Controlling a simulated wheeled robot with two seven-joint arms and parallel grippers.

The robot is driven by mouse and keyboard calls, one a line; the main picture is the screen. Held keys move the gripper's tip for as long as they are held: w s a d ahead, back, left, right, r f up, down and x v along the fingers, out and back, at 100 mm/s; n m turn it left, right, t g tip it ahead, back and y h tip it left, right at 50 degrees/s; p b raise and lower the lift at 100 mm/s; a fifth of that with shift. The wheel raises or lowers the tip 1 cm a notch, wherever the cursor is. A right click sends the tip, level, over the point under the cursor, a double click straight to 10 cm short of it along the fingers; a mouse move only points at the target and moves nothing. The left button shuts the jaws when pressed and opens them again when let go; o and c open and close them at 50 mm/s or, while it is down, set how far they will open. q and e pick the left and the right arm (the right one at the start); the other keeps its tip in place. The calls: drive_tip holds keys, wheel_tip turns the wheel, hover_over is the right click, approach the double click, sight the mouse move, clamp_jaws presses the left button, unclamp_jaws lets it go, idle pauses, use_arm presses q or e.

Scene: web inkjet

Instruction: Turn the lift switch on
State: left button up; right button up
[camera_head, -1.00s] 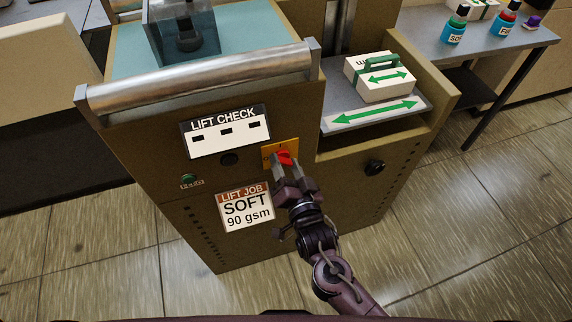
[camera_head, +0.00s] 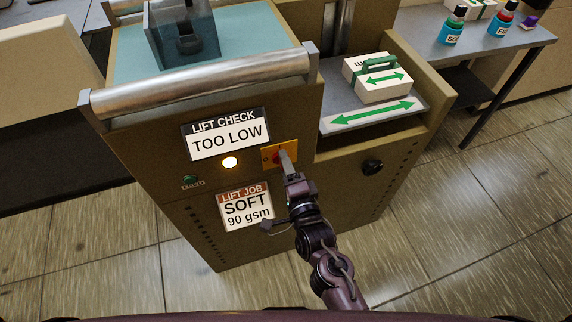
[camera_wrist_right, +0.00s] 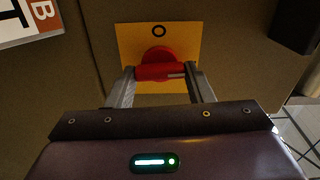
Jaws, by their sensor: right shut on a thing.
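The lift switch is a red rotary knob (camera_wrist_right: 158,66) on a yellow-orange plate (camera_head: 268,158) on the machine's front panel. In the right wrist view the knob's bar lies crosswise between my fingers, with a pale mark at its right end and an "O" on the plate beyond it. My right gripper (camera_head: 285,160) is shut on the knob; it also shows in the right wrist view (camera_wrist_right: 161,84). In the head view my gripper hides most of the knob. My left gripper is not in view.
A LIFT JOB label (camera_head: 245,206) reads "SOFT 90 gsm". A green button (camera_head: 190,181) is at left and a black knob (camera_head: 372,167) at right. A white block with a green handle (camera_head: 378,78) sits on the side shelf. Bottles (camera_head: 453,28) stand on a back table.

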drive_tip(key=shift+m, duration=0.5)
drive_tip(key=o, duration=1)
drive_tip(key=v, duration=0.7)
drive_tip(key=shift+s, duration=0.35)
drive_tip(key=shift+d, duration=0.1)
